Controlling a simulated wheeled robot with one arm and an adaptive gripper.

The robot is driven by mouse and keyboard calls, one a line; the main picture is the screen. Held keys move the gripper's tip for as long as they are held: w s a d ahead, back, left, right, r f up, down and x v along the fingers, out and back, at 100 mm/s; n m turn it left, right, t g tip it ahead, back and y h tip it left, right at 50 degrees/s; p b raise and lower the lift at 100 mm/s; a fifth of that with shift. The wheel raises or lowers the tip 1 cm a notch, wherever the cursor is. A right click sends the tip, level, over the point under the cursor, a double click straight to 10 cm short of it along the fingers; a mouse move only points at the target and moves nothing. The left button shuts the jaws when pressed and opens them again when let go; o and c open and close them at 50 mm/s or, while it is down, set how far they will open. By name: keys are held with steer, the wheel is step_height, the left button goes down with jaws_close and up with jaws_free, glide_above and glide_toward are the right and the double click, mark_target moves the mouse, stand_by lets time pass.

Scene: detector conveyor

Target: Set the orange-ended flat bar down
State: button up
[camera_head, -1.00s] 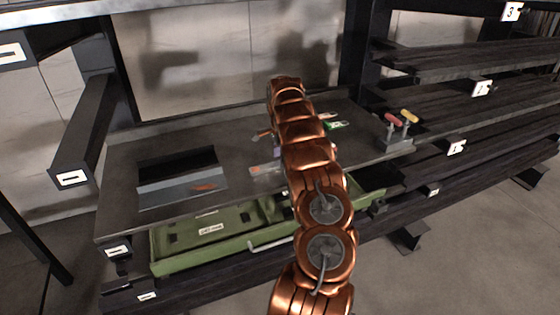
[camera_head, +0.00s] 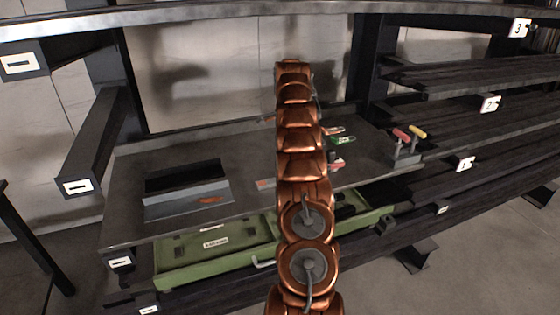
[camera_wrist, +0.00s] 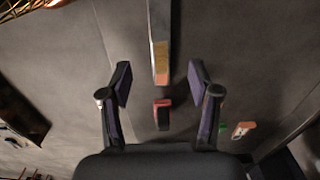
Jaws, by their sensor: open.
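In the wrist view a long grey flat bar (camera_wrist: 158,25) with an orange-yellow band and a reddish tip runs down from the top edge, over the dark tabletop (camera_wrist: 230,45). My gripper (camera_wrist: 160,84) is open, its two dark fingers well apart. The bar's coloured end lies between and just beyond the fingertips, with clear gaps on both sides. A small red-and-black block (camera_wrist: 162,114) is nearer the palm, between the fingers. In the head view my arm hides the gripper and most of this area.
A dark tray (camera_head: 187,207) with an orange-marked piece (camera_head: 212,200) sits at the bench's left. A green case (camera_head: 215,262) is below the bench front. Red- and yellow-handled tools (camera_head: 408,140) stand at right. A green-marked item (camera_head: 342,140) lies behind my arm.

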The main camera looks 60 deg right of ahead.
steer(key=w+a+r+n, duration=0.3)
steer(key=a+r, duration=0.1)
steer(key=a, duration=0.5)
steer(key=w+a+r+n, duration=0.2)
steer(key=a+r+n, duration=0.15)
steer(key=a, duration=0.55)
steer(key=s+a+r+n+g, duration=0.1)
steer(key=s+a+r+n, duration=0.15)
steer(key=a, duration=0.55)
steer(key=s+a+r+n, duration=0.1)
steer(key=a+n, duration=0.2)
steer(key=a, duration=0.4)
steer(key=s+a+n, duration=0.3)
steer(key=s+a, duration=0.3)
steer(key=a, duration=0.4)
steer(key=s+a+f+n, duration=0.4)
steer(key=s+a, duration=0.3)
steer(key=s, duration=0.3)
steer(key=s+a+f+n, duration=0.4)
steer(key=s+a, duration=0.3)
steer(key=s, duration=0.4)
steer(key=shift+s+f+n+g, duration=0.15)
steer(key=shift+s+n+g, duration=0.2)
steer(key=shift+n, duration=0.55)
